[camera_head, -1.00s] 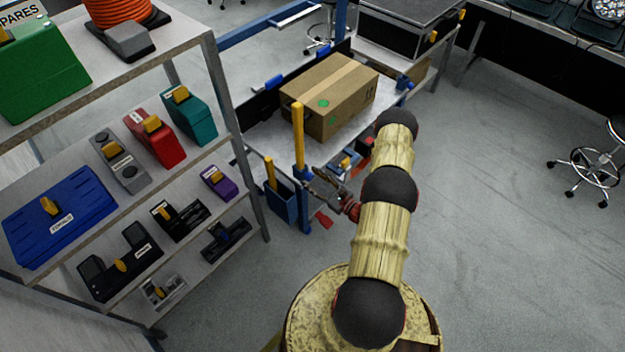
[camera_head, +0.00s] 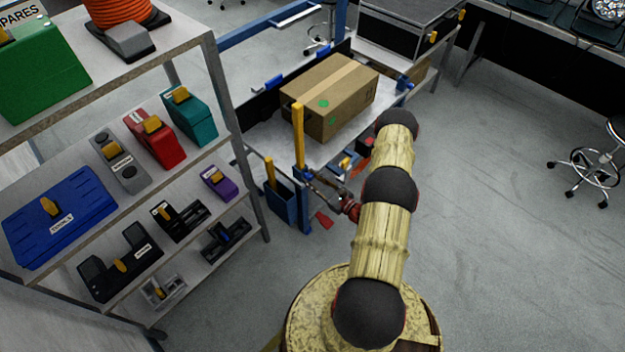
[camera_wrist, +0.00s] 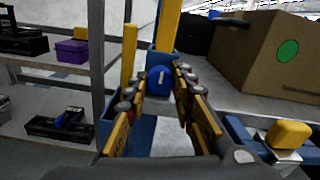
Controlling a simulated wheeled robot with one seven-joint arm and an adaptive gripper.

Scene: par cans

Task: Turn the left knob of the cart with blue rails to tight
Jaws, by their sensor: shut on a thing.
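The cart with blue rails (camera_head: 304,212) stands in the middle of the head view, a cardboard box (camera_head: 335,85) on its top. Its left knob (camera_wrist: 159,82) is a blue, rounded piece on the blue post below a yellow upright, seen in the wrist view. My gripper (camera_wrist: 157,80) has one finger on each side of the knob and is shut on it. In the head view my gripper (camera_head: 312,178) is at the near post of the cart, and the knob is mostly hidden there. I cannot read any tight mark.
A grey shelf rack (camera_head: 255,205) with cases and tools stands close on the left. A yellow-handled item (camera_wrist: 288,135) is low right in the wrist view.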

